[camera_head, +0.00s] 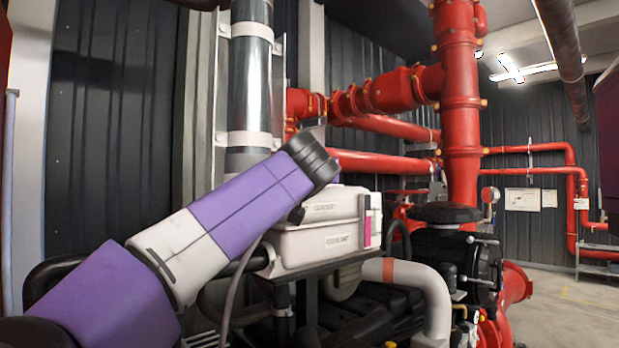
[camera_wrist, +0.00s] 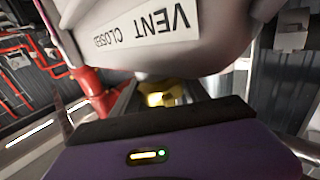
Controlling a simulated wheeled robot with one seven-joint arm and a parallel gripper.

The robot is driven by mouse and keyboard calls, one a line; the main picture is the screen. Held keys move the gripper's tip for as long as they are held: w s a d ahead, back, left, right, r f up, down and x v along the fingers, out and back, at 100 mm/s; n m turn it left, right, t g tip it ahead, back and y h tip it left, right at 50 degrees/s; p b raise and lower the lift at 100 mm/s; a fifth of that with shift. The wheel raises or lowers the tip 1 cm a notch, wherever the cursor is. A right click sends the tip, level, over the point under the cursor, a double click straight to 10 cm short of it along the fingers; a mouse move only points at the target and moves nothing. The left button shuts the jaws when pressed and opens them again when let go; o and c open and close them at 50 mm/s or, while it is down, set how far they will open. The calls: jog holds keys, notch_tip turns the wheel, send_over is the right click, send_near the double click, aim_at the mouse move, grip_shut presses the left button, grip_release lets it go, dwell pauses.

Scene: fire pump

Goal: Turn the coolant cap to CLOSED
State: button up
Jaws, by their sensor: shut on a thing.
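The white coolant tank (camera_head: 315,246) stands on a dark frame at mid-picture in the head view, with a label on its front. In the wrist view, the pale tank body (camera_wrist: 140,50) fills the top, with an upside-down "VENT CLOSED" label (camera_wrist: 143,24). My gripper (camera_wrist: 160,97) is close against the tank, its fingers around a small yellow part that looks like the coolant cap (camera_wrist: 158,91). It is shut on that part. Much of the yellow part is hidden by the tank and my gripper body, and its turn angle cannot be read. In the head view my wrist hides the fingers.
A steel pipe (camera_head: 252,75) rises behind my arm. Red pipes (camera_head: 462,120) run behind and right of the tank. A black engine (camera_head: 375,322) and a pale hose (camera_head: 432,297) sit below it. Open floor (camera_head: 570,310) shows at the far right.

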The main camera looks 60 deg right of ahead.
jog(key=shift+s+d+f+b, duration=0.1)
jog(key=shift+f+b, duration=0.2)
jog(key=shift+b, duration=0.1)
jog(key=n+t+y+b, duration=0.1)
jog(key=n+t+b, duration=0.1)
jog(key=b, duration=0.1)
jog(key=shift+d+f+y, duration=0.1)
jog(key=shift+f+y, duration=0.05)
jog(key=shift+y, duration=0.25)
jog(key=n+t+y+b, duration=0.2)
jog(key=b, duration=0.1)
jog(key=shift+t, duration=0.3)
jog(key=n+t+y, duration=0.1)
jog(key=n+t+y+b, duration=0.1)
jog(key=y, duration=0.1)
jog(key=n+y+b, duration=0.1)
jog(key=y, duration=0.1)
jog(key=shift+r+n+t, duration=0.25)
jog(key=shift+n+t, duration=0.05)
jog(key=shift+t, duration=0.1)
jog(key=shift+r+n+t+y, duration=0.1)
jog(key=shift+n+t+y, duration=0.15)
jog(key=shift+n+y, duration=1.05)
jog(key=shift+r+n+t+y, duration=0.1)
jog(key=shift+n+t+y, duration=0.35)
jog(key=shift+y, duration=1.45)
jog(key=shift+n, duration=0.35)
jog(key=o, duration=1.4)
